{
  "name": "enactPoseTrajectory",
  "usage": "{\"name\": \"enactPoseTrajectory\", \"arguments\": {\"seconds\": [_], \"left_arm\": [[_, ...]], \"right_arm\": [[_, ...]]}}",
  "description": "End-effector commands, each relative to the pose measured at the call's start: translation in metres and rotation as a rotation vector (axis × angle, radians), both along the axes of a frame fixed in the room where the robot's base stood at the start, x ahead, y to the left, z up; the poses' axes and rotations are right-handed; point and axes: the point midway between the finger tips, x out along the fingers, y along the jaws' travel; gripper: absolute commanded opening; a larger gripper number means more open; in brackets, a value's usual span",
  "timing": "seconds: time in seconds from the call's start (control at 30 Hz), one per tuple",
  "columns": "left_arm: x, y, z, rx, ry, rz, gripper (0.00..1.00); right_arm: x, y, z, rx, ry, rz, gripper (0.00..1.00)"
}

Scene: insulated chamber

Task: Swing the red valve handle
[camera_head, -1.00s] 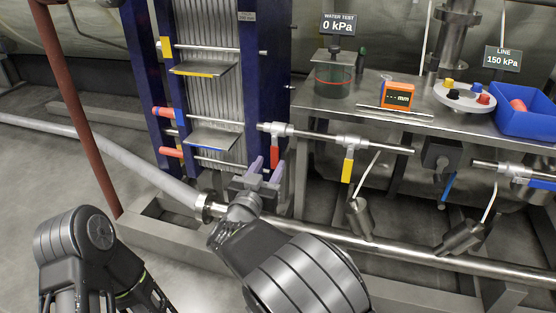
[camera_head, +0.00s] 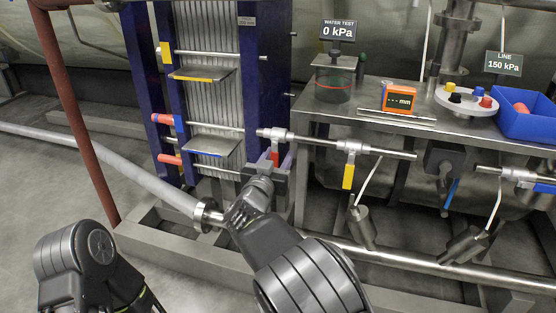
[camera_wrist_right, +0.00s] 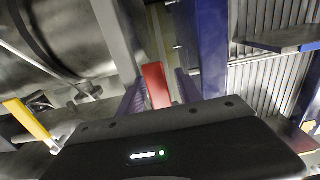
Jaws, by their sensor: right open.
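The red valve handle (camera_head: 275,157) hangs from a valve on the horizontal steel pipe beside the blue-framed plate stack, partly hidden by my right gripper in the head view. My right gripper (camera_head: 281,161) is open, with its purple-grey fingers up at the handle. In the right wrist view the red handle (camera_wrist_right: 157,85) stands between the two spread fingers of the right gripper (camera_wrist_right: 160,88), with a gap showing on its right side. Contact on the left side is hard to tell. My left arm is at the lower left, its gripper out of sight.
A yellow valve handle (camera_head: 348,176) hangs right of the red one, and a blue handle (camera_head: 450,193) further right. The blue frame (camera_head: 263,80) stands close on the left. A steel table (camera_head: 400,118) with a blue bin (camera_head: 527,122) is behind. A large pipe (camera_head: 400,258) runs below.

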Motion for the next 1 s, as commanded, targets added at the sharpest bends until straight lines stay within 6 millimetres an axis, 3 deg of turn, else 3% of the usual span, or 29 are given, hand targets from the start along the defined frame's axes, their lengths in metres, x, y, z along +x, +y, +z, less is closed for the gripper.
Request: {"name": "enactPoseTrajectory", "arguments": {"seconds": [0.23, 0.73, 1.0], "left_arm": [[0.0003, 0.0, 0.0002, 0.0, -0.001, 0.0, 0.82], [0.0001, 0.0, 0.0002, 0.0, 0.0, 0.0, 0.82], [0.0001, 0.0, 0.0002, 0.0, 0.0, 0.0, 0.82]], "right_arm": [[0.001, -0.0001, 0.0003, 0.0, 0.0, 0.001, 0.42], [0.0007, 0.0, 0.0002, 0.0, 0.0, 0.001, 0.02], [0.0007, -0.0001, 0.0001, 0.0, 0.0, 0.0, 0.0]]}}
